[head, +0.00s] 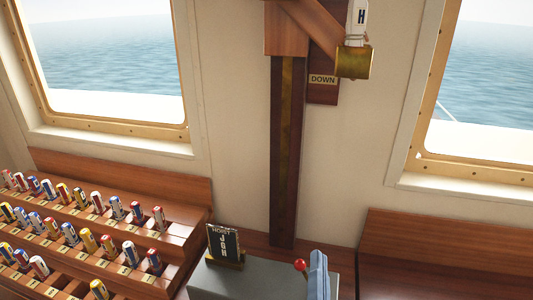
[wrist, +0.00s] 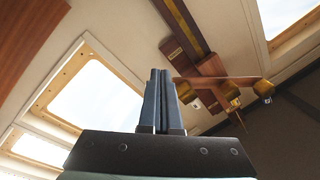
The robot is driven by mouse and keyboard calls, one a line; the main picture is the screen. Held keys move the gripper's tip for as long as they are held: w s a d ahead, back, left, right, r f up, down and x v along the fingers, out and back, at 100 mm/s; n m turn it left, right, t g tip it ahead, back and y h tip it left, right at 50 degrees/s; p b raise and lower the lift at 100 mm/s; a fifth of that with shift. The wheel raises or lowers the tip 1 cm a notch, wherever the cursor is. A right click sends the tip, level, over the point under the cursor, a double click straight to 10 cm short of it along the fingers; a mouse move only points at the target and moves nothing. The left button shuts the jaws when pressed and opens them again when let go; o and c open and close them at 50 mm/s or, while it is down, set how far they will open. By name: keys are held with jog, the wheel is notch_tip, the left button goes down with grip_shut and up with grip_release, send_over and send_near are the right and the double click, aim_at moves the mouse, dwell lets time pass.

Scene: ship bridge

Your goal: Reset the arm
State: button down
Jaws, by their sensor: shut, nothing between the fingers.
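My gripper (wrist: 160,72) is shut and empty in the wrist view, its two dark fingers together and pointing up. In the head view a wooden arm (head: 308,22) slants down to the right from a tall wooden post (head: 286,160). A brass cup (head: 353,63) is at its lower end, beside a plate marked DOWN (head: 322,79). A white roll marked H (head: 359,15) stands in the cup. The wrist view shows the post (wrist: 186,28) from below, with wooden arms and brass fittings (wrist: 265,87). My fingertips appear apart from them.
Stepped wooden racks (head: 120,225) with several coloured rolls stand at the left. A card reading HOIST JOH (head: 223,243) stands on a grey box (head: 225,281), near a red knob (head: 300,265) and a blue upright piece (head: 318,278). The right bench (head: 450,245) looks clear.

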jog(key=w+a+r+n+t+y, duration=0.1)
jog(key=a+r+n+t, duration=0.1)
jog(key=r, duration=0.5)
jog(key=w+a+r+n+t, duration=0.1)
jog(key=r+n, duration=0.1)
jog(key=r, duration=0.5)
jog(key=s+a+r+n+t, duration=0.1)
jog(key=s+a+r+n, duration=0.1)
jog(key=r, duration=0.6)
jog(key=s+a+r+n+t+y, duration=0.1)
jog(key=s+r+n+t, duration=0.1)
jog(key=r, duration=0.6)
jog(key=s+a+r+n+t+y, duration=0.1)
jog(key=s+r, duration=0.3)
jog(key=r, duration=0.4)
jog(key=shift+s+a+n+t, duration=0.35)
jog(key=shift+a+n+t, duration=0.35)
jog(key=shift+a+n, duration=0.1)
